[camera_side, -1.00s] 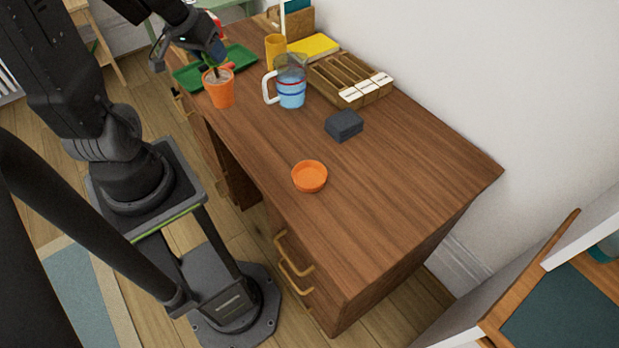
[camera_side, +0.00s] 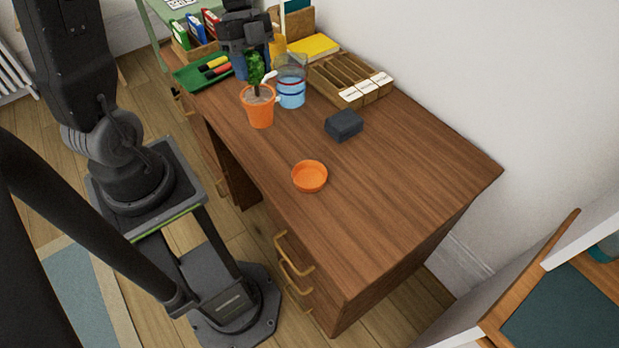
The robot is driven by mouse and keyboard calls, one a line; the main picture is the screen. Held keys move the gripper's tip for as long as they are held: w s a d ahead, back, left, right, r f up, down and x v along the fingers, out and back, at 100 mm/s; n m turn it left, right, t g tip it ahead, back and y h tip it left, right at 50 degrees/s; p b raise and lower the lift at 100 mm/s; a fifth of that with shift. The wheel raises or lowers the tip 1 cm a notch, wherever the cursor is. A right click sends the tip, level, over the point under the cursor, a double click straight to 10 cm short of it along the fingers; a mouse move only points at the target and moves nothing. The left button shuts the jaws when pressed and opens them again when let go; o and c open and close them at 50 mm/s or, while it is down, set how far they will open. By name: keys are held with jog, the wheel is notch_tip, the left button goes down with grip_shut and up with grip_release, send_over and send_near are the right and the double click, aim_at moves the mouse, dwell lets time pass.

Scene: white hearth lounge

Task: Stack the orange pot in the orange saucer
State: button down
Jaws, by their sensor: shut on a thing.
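The orange pot (camera_side: 260,110) is upright with dark soil and a small green plant in it. It is in front of the clear jug, near the desk's left edge. My gripper (camera_side: 256,78) is at the pot from behind and above, shut on it; the plant and pot partly hide the fingertips. I cannot tell for sure how high the pot is above the desk. The orange saucer (camera_side: 309,176) lies empty on the desk, nearer the camera and to the right of the pot, clear of my gripper.
A clear jug (camera_side: 291,88) with blue liquid stands right beside the pot. A dark grey block (camera_side: 344,125) lies between jug and saucer. A wooden slotted tray (camera_side: 347,78), a yellow book (camera_side: 314,46) and a green tray (camera_side: 203,74) with markers are farther back. Desk around the saucer is clear.

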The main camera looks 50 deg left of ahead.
aim_at(266, 100)
jog(key=d+m, duration=0.1)
jog(key=d+m+g, duration=0.1)
jog(key=m, duration=0.1)
jog(key=m+y, duration=0.1)
jog(key=shift+w+d+r+m+g, duration=0.15)
jog(key=shift+d+r+m+g, duration=0.15)
jog(key=shift+d+r+m, duration=0.1)
jog(key=shift+d+f, duration=0.1)
jog(key=shift+d, duration=0.15)
jog(key=w+d+f, duration=0.3)
jog(key=d+f, duration=0.7)
jog(key=f, duration=0.1)
jog(key=shift+w+d, duration=0.3)
jog(key=shift+d, duration=0.05)
jog(key=shift+f, duration=0.3)
jog(key=c, duration=0.6)
grip_release()
jog(key=shift+o, duration=0.2)
